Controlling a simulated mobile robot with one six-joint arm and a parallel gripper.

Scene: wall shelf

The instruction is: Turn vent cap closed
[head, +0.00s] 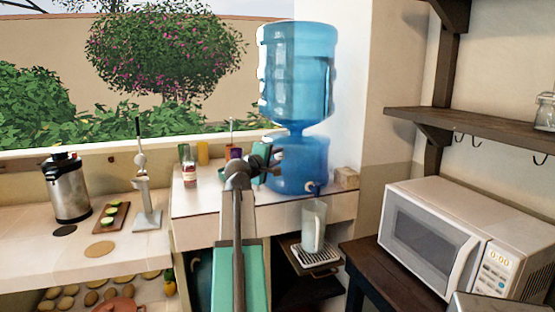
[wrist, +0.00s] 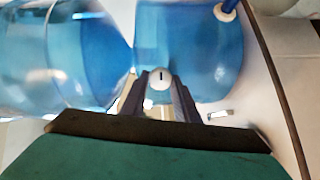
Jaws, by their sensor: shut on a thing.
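The white round vent cap (wrist: 160,78) sits between my fingertips in the wrist view, with a short dark mark on its face running up and down in the picture. My gripper (wrist: 160,88) is shut on it. The large clear blue water bottle (head: 297,72) stands upside down on this tank. In the wrist view the bottle (wrist: 65,55) lies left and the tank (wrist: 205,50) right.
A spigot (head: 313,187) sticks out of the tank's front. A clear pitcher (head: 313,225) stands on a drip tray below. A small box (head: 346,178) is right of the tank. A jar (head: 190,172) and cups stand left of my arm. A microwave (head: 455,238) is at right.

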